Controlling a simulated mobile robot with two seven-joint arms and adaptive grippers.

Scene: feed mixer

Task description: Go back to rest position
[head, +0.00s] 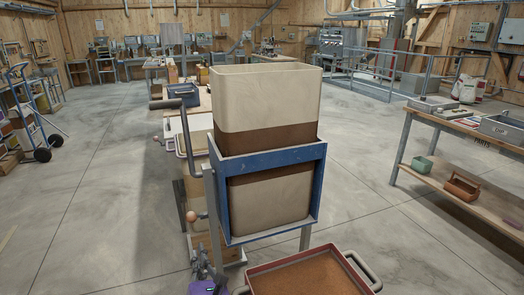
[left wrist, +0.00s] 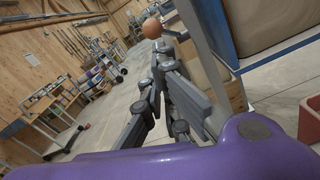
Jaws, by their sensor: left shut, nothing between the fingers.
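My left gripper (head: 205,262) is low in the head view, left of the mixer's front leg. It is shut and empty; in the left wrist view its grey fingers (left wrist: 162,75) show beyond my purple wrist. An orange ball knob (head: 191,216) on the mixer's side is above the gripper and apart from it in the head view. The knob also shows past the fingertips in the left wrist view (left wrist: 152,28). The mixer's tall beige hopper (head: 266,95), with a brown band showing, stands in a blue frame (head: 222,200). My right gripper is not in view.
A red-rimmed tray (head: 252,270) of brown feed with grey handles is at the bottom, close right of my left gripper. A workbench (head: 425,117) stands right, a blue hand truck (head: 28,112) left. Floor is clear on both sides of the mixer.

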